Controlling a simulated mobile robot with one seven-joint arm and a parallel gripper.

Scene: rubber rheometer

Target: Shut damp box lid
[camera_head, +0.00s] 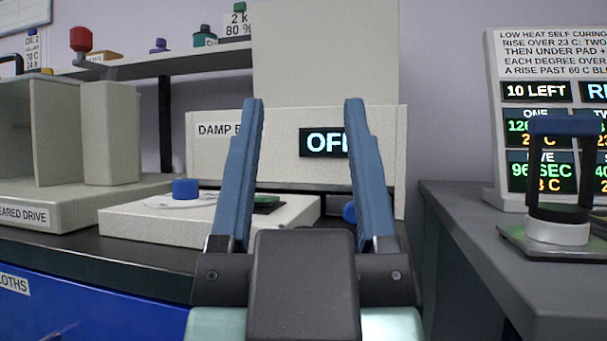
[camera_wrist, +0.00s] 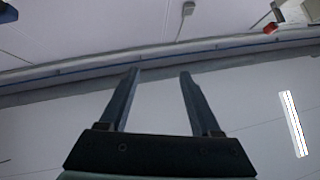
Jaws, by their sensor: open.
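The damp box (camera_head: 280,173) is a pale box labelled "DAMP B…" with a display reading "OFF", partly covered by my fingers. A broad pale panel, which looks like its lid (camera_head: 325,50), stands upright above and behind the box front. My gripper (camera_head: 304,103) is open and empty, its two blue fingers raised in front of the box and well apart. Its fingertips overlap the box front in the picture; I cannot tell the distance. In the wrist view my open gripper (camera_wrist: 160,75) has nothing between its fingers, and no lid is recognisable.
A low pale unit with a blue knob (camera_head: 185,189) sits on the dark bench before the box. A pale drive cabinet (camera_head: 110,133) stands left. A shelf (camera_head: 165,63) holds bottles. At right, a grey bench (camera_head: 480,230) carries a blue-handled device (camera_head: 557,229) and a display board (camera_head: 545,50).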

